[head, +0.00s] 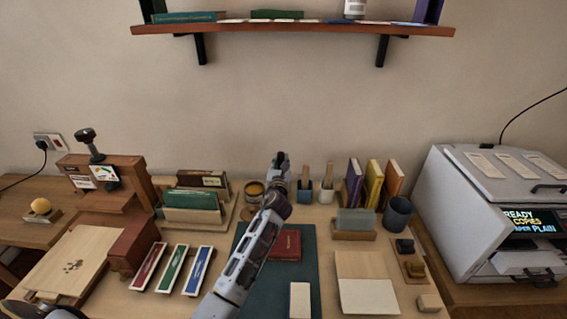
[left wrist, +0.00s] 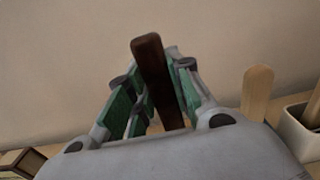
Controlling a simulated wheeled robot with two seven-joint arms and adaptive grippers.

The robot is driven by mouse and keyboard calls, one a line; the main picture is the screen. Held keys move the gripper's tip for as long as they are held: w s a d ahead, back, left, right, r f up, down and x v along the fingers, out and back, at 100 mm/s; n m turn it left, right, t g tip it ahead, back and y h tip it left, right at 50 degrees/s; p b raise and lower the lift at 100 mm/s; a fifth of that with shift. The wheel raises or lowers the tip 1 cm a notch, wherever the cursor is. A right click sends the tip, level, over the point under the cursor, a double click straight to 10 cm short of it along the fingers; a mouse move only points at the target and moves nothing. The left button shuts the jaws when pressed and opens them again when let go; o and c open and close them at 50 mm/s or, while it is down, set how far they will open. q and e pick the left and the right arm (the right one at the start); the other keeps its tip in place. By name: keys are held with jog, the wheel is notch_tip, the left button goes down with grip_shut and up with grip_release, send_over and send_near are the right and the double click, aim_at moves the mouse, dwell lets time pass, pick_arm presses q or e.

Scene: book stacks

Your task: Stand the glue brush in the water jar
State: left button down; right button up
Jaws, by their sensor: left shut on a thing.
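My left gripper (head: 280,162) is raised at the back of the table, between a round pot with amber contents (head: 254,189) and a blue-grey pot (head: 305,193). In the left wrist view, my left gripper (left wrist: 153,100) is shut on a dark brown handle (left wrist: 152,62), which looks like the glue brush's. The handle is slightly tilted; its lower end is hidden by the gripper. A pale wooden stick stands in the blue-grey pot and another in a white pot (head: 327,193). I cannot tell which vessel is the water jar.
Upright books (head: 372,184) stand right of the pots, with a dark grey cup (head: 397,213) in front. A file rack (head: 194,204) is to the left. A red book (head: 286,245) lies on the green mat (head: 308,260). A shelf (head: 290,29) hangs above.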

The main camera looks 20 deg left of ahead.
pick_arm(q)
jog(key=shift+f, duration=0.45)
jog(key=c, duration=1.2)
grip_release()
jog(key=shift+v, duration=6)
